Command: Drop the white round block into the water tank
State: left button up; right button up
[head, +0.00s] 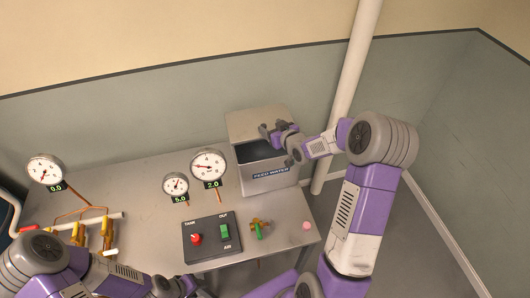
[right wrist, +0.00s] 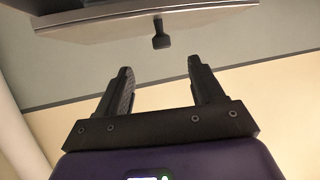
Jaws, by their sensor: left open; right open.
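The water tank (head: 272,178) is a grey box labelled FEED WATER at the back right of the table. Its lid (head: 245,122) is raised at the back, and part of the dark opening shows. My right gripper (head: 270,131) is open and empty in front of the lid, above the opening. In the right wrist view a grey panel with a black knob (right wrist: 160,36) lies beyond the open fingers (right wrist: 160,85). A small pale pinkish round block (head: 306,225) lies at the table's right front edge; I see no purely white one. My left gripper (head: 188,286) is low at the front edge, partly hidden.
A dark control box (head: 211,238) with a red knob and a green switch stands at the front. A brass valve with a green handle (head: 259,229) is between it and the block. Gauges (head: 208,165) and pipes stand to the left. A white vertical pipe (head: 345,95) rises behind.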

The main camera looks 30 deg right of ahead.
jog(key=v, duration=0.5)
jog(key=shift+s+r+b, duration=0.15)
jog(key=shift+s+b, duration=0.2)
